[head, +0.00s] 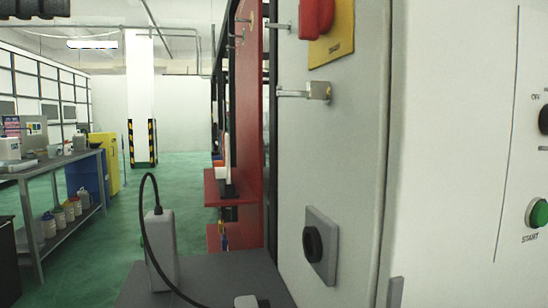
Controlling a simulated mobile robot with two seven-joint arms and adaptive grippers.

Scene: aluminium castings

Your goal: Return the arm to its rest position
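Neither of my grippers shows in the head view, and no arm can be clearly made out. A dark shape cuts into the top left corner, too cropped to identify. A pale grey machine cabinet fills the right side close by. It carries a red rotary switch (316,18) on a yellow plate (332,36), a metal latch (306,92), a black round socket or knob (312,244) on a grey square plate, and a green START button (538,213).
A grey box with a black cable (160,245) stands on a grey surface at the bottom. A red shelf frame (246,170) stands beside the cabinet. Green floor between is open.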

